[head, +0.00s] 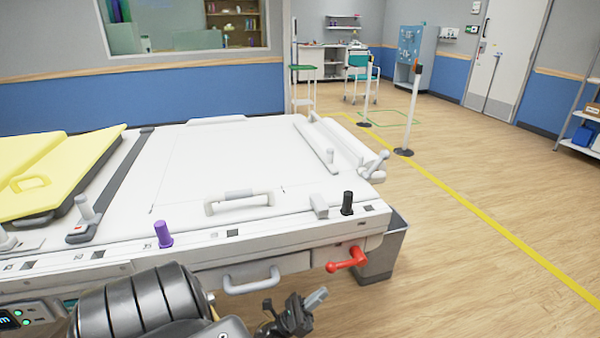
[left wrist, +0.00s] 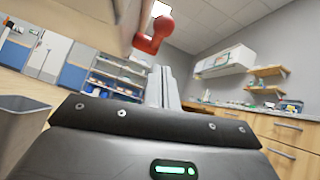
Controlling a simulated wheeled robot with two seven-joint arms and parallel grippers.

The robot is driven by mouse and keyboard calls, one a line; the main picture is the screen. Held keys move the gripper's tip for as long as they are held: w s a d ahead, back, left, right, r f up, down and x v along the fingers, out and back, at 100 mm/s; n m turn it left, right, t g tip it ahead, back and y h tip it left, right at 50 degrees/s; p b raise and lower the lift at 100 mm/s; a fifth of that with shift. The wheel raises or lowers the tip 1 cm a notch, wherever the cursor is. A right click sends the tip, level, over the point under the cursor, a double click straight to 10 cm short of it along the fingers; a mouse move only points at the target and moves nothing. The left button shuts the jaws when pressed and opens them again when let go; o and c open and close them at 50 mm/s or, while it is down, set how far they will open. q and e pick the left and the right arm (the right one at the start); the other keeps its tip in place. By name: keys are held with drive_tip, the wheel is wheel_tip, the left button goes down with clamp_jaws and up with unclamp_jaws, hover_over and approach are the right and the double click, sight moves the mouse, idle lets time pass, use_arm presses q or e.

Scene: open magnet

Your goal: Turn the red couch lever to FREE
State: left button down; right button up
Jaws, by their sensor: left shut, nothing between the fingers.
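The red couch lever (head: 347,260) is on the front side of the white couch (head: 250,160), near its right corner. Its knob end points left and slightly down. In the left wrist view the red lever (left wrist: 154,35) hangs at the top, under the couch edge, with its round knob uppermost. My left gripper (head: 318,297) is in front of the couch, below and left of the lever, apart from it. It is shut and empty. Any FREE marking is too small to read. My right gripper is not in view.
A grey bin (head: 385,255) stands just right of the lever, under the couch corner. A white handle (head: 250,280) is on the couch front, left of the lever. A purple knob (head: 163,234) and a black knob (head: 347,203) stand on the couch edge.

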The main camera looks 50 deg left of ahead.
use_arm(q)
drive_tip(key=shift+s+a+f+b, duration=0.2)
drive_tip(key=shift+s+a, duration=0.1)
drive_tip(key=shift+s, duration=0.55)
drive_tip(key=shift+s+a+f+b, duration=0.1)
drive_tip(key=shift+s+a+f, duration=0.15)
drive_tip(key=shift+s, duration=0.55)
drive_tip(key=shift+s+a+f+b, duration=0.15)
drive_tip(key=shift+s+a, duration=0.15)
drive_tip(key=shift+s, duration=0.55)
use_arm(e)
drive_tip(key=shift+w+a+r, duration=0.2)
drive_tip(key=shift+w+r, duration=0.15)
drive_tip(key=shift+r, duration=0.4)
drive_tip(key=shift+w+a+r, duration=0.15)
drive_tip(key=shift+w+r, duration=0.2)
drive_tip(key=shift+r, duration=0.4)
